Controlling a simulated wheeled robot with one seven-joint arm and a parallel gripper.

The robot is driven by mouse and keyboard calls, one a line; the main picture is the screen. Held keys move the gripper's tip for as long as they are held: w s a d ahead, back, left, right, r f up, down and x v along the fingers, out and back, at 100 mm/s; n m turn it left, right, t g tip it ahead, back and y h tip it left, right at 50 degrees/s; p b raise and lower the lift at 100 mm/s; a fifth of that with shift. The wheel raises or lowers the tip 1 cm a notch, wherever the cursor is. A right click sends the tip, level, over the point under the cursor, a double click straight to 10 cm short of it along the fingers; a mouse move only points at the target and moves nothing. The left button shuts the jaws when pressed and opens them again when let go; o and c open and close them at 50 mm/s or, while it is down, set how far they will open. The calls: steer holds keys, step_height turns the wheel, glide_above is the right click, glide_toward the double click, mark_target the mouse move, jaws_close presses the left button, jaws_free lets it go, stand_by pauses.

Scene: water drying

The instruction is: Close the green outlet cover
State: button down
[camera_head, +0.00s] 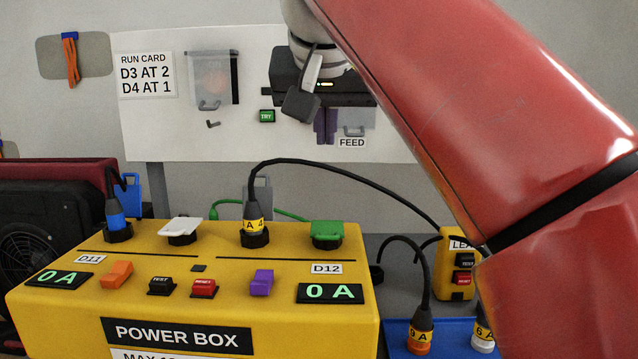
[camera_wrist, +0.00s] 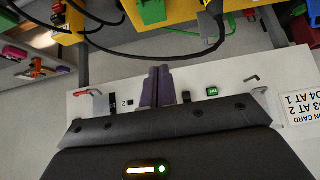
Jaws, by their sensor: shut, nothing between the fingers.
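The green outlet cover (camera_head: 326,230) sits at the right end of the top of the yellow power box (camera_head: 180,270), over a dark outlet. Its green face shows towards me and looks tilted up, but I cannot tell its exact angle. In the wrist view the green cover (camera_wrist: 152,11) is at the top edge, partly cut off. My gripper (camera_head: 325,140) is above and behind the box, in front of the white board, apart from the cover. Its purple-grey fingers (camera_wrist: 157,72) are together with nothing between them.
A black plug marked A 4 (camera_head: 253,226) stands left of the green cover, its cable arching right. A white cover (camera_head: 180,227) and blue plug (camera_head: 115,217) are farther left. Orange and white plugs stand on a blue box (camera_head: 450,342) at right. The white board (camera_head: 190,130) is behind.

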steer(key=b, duration=0.1)
glide_above(326, 237)
steer(key=w, duration=0.3)
step_height(326, 237, down, 8)
steer(key=r, duration=0.1)
steer(key=s+f, duration=0.1)
steer(key=f, duration=0.1)
steer(key=s+f+b, duration=0.1)
steer(key=shift+s+f, duration=0.1)
steer(key=shift+f, duration=0.3)
steer(key=b, duration=0.2)
steer(key=f+t+b, duration=0.1)
steer(key=b, duration=0.1)
steer(key=shift+s+f, duration=0.3)
steer(key=shift+s, duration=0.05)
steer(key=f+t+b, duration=0.1)
steer(key=b, duration=0.3)
steer(key=s+f+t+b, duration=0.1)
steer(key=t+b, duration=0.1)
steer(key=b, duration=0.2)
steer(key=shift+s+f+b, duration=0.25)
steer(key=shift+f+b, duration=0.05)
steer(key=shift+b, duration=0.05)
steer(key=shift+s+t+b, duration=0.15)
steer(key=shift+t+b, duration=0.25)
steer(key=shift+b, duration=0.35)
